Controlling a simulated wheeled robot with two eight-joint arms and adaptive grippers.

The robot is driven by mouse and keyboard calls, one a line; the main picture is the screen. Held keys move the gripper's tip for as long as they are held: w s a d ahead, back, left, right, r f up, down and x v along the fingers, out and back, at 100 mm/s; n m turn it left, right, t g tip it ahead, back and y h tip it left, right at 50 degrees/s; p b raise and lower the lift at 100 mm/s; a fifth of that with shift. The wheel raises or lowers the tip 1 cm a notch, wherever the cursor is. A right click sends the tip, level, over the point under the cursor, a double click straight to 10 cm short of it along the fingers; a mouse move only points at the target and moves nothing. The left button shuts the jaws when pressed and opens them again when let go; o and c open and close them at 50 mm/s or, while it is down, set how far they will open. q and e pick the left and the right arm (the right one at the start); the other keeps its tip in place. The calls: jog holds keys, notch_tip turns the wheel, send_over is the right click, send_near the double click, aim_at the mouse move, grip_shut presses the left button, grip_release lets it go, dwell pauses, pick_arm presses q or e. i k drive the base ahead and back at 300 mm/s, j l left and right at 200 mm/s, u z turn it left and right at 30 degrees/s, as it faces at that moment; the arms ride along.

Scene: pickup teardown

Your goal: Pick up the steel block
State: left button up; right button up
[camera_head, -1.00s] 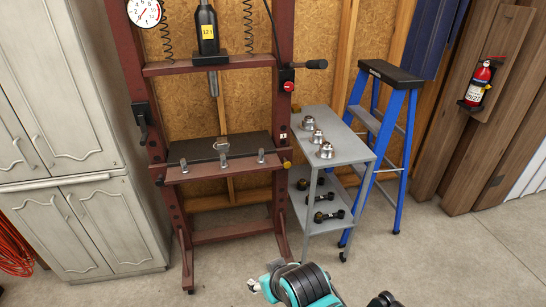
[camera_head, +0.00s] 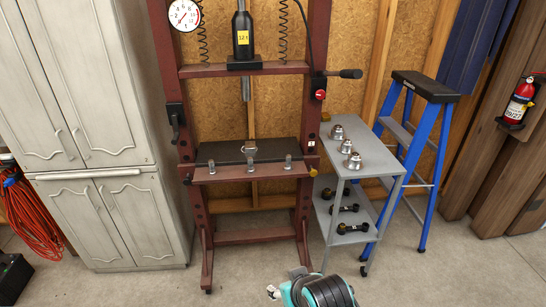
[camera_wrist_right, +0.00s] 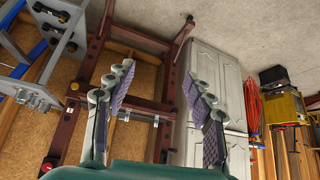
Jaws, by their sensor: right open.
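I cannot pick out a steel block for certain. A dark flat plate (camera_head: 226,152) lies on the bed of the red press (camera_head: 302,200) in the head view, with a small metal piece (camera_head: 249,150) standing at its middle. Several small metal fittings sit along the bed's front edge. My right gripper (camera_wrist_right: 160,75) is open and empty in the right wrist view, its two padded fingers apart, with the press beyond them. A teal and black part of my arm shows at the bottom of the head view. My left gripper is not clearly in view.
A grey cart (camera_head: 366,130) with metal fittings on top and dark parts below stands right of the press. A blue stepladder (camera_head: 428,150) is beside it. A pale cabinet (camera_head: 110,215) stands left, with a red hose (camera_head: 35,215). The floor in front is clear.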

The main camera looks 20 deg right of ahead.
aim_at(250, 146)
jog(key=i+l, duration=0.25)
jog(key=i, duration=0.3)
jog(key=i+l, duration=0.25)
jog(key=i, duration=0.25)
jog(key=i+l+u, duration=0.1)
jog(key=i+l, duration=0.2)
jog(key=i, duration=0.25)
